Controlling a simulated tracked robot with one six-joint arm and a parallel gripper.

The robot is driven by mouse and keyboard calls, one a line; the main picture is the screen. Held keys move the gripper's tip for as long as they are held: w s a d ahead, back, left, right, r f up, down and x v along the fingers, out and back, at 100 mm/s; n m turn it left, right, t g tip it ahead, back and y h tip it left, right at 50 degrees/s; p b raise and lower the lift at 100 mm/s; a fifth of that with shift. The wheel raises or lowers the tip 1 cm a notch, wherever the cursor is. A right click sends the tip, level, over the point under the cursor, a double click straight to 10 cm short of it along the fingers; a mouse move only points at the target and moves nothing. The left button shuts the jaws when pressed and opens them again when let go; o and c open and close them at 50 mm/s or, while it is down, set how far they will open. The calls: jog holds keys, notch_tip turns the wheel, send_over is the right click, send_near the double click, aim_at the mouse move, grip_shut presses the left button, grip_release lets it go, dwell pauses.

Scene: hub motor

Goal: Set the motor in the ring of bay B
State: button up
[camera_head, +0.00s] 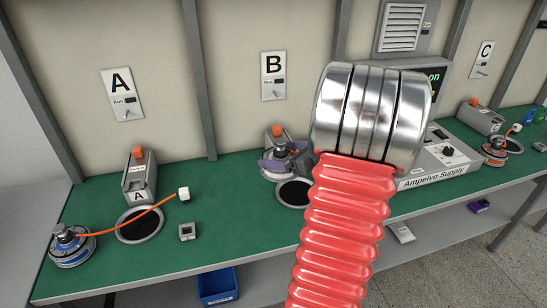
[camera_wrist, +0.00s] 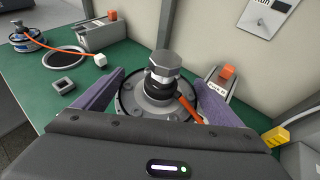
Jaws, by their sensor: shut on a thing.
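The motor (camera_head: 282,170) is a silver disc with a dark hub and a hex-topped shaft at bay B; it also shows in the wrist view (camera_wrist: 160,98), with an orange cable on its right. My gripper (camera_head: 284,155) has its purple fingers on both sides of the motor, shut on it; the fingers also show in the wrist view (camera_wrist: 163,82). The ring of bay B (camera_head: 293,193) is a dark round opening with a pale rim, just in front of the motor and partly hidden by my arm. I cannot tell whether the motor touches the bench.
The bay B box with an orange button (camera_wrist: 227,72) stands close behind the motor. At left are an empty bay A ring (camera_head: 138,226), another motor (camera_head: 72,246), its orange cable with white plug (camera_head: 184,193), and a small grey block (camera_head: 187,231). The Ampelvo Supply (camera_head: 440,160) stands right.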

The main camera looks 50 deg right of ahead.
jog(key=s+d, duration=0.2)
jog(key=d, duration=0.5)
jog(key=shift+s+d+r, duration=0.15)
jog(key=shift+s+d, duration=0.05)
jog(key=shift+d, duration=0.15)
dwell(0.5)
notch_tip(320, 180, down, 11)
dwell(1.1)
jog(key=shift+f, duration=1.9)
dwell(1.5)
jog(key=o, duration=1.8)
jog(key=shift+c, duration=0.2)
jog(key=shift+o, duration=0.5)
jog(key=shift+a+f, duration=0.1)
jog(key=shift+f, duration=0.1)
jog(key=v, duration=1.4)
